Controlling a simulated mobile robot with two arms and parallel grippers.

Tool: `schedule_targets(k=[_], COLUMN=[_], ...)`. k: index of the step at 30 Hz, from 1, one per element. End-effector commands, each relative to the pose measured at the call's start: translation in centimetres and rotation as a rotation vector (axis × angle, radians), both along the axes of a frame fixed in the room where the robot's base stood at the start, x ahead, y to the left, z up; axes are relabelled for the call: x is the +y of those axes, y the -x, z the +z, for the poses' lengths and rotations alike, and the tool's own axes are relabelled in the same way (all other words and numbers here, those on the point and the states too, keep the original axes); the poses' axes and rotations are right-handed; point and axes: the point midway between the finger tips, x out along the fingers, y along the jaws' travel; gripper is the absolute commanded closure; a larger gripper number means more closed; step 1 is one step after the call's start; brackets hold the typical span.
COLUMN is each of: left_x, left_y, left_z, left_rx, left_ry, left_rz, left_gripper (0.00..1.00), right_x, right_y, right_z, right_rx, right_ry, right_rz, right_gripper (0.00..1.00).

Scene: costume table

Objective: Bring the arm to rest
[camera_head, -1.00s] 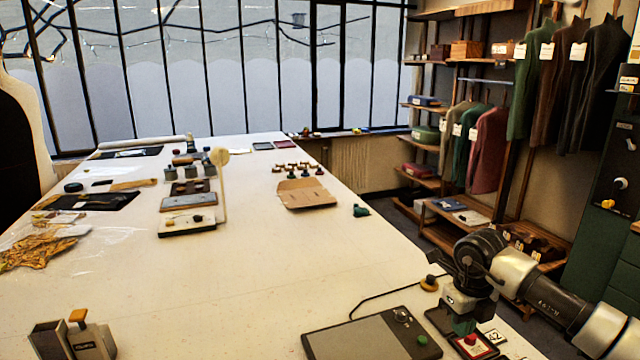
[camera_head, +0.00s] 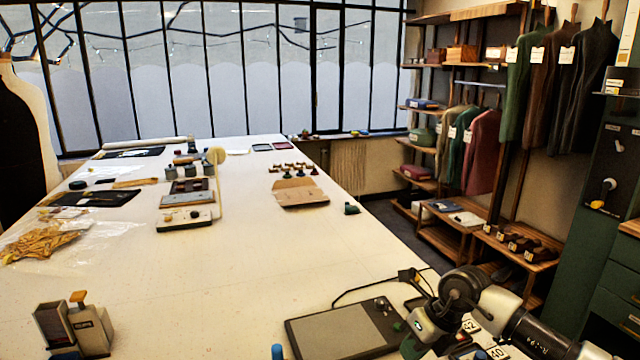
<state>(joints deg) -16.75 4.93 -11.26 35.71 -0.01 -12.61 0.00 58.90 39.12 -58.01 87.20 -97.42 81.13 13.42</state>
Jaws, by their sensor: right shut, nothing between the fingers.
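My right arm comes in from the lower right corner. Its gripper (camera_head: 412,346) points down over the near right part of the table (camera_head: 240,265), right beside the grey flat pad device (camera_head: 345,328). It is shut with nothing held; its tips are partly cut off by the bottom edge of the picture. My left arm and gripper are not in view.
Number cards (camera_head: 497,352) lie near my right arm. A blue item (camera_head: 277,352) shows at the bottom edge. A grey dispenser (camera_head: 75,328) stands at the near left. The table's middle is clear. Shelves (camera_head: 525,258) stand beyond its right edge.

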Motion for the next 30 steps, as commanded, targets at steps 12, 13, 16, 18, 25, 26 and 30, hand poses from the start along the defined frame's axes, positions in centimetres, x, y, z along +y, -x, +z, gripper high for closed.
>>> schedule_targets(k=[12,13,16,18,25,26,30], left_x=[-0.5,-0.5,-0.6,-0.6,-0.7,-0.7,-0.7], left_y=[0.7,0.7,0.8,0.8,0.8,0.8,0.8], left_z=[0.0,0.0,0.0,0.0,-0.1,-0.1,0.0], left_rx=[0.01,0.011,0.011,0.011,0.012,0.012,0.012], left_ry=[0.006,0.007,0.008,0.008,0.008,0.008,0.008], left_rz=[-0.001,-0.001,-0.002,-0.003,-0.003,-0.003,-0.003], left_gripper=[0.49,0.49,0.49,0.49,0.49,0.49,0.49], right_x=[15.9,16.1,15.1,13.3,4.5,3.3,-0.7], right_y=[6.1,6.3,6.2,6.0,6.9,7.5,12.3], right_z=[5.5,6.4,8.7,9.3,4.1,2.8,-3.6], right_rx=[0.002,0.014,0.056,0.097,0.279,0.309,0.451], right_ry=[-1.09,-1.182,-1.461,-1.619,-1.844,-1.834,-1.668], right_rz=[-0.211,-0.271,-0.521,-0.736,-1.614,-1.739,-2.29], right_gripper=[1.0,1.0,1.0,1.0,1.0,1.0,1.0])
